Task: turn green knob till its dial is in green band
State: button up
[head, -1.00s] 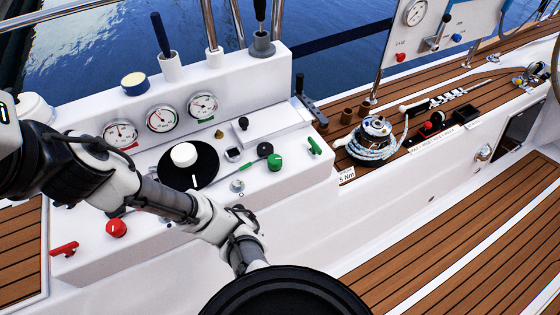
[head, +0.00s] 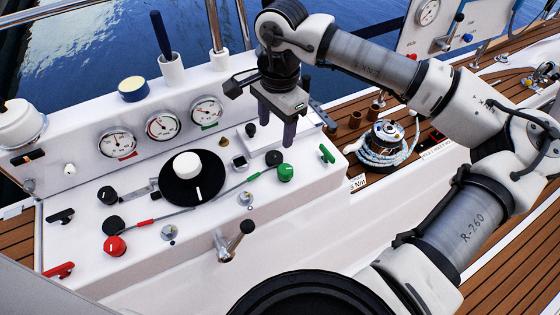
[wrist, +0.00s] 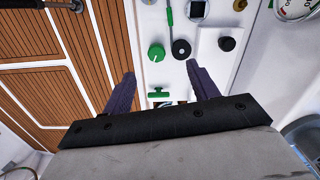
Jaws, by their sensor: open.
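The green knob (head: 285,172) sits at the right end of the white console top, with a green strip leading left from it. It shows in the wrist view (wrist: 156,52) just beyond my fingers, with a light pointer mark. My gripper (head: 277,132) is open and empty, pointing down above and behind the knob, apart from it. In the wrist view its two dark fingers (wrist: 161,70) are spread wide. The right-hand gauge (head: 206,111) has a green label under it; its needle is too small to read against the band.
A black knob (head: 273,158) and a green T-handle (head: 327,153) stand close to the green knob. A large black dial with white knob (head: 187,165), a red knob (head: 115,246) and a crank (head: 232,241) lie left. A rope-wound winch (head: 384,145) stands right.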

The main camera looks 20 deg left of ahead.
aim_at(285, 169)
jog(key=shift+h, duration=0.3)
jog(key=f, duration=0.4)
jog(key=d+f+p, duration=0.1)
jog(key=f, duration=0.4)
jog(key=w+f, duration=0.1)
jog(key=f, duration=0.4)
jog(key=shift+d+p, duration=0.35)
jog(key=shift+d, duration=0.05)
jog(key=shift+c, duration=0.5)
jog(key=shift+r, duration=0.1)
jog(key=c, duration=0.9)
jog(key=shift+b, duration=0.35)
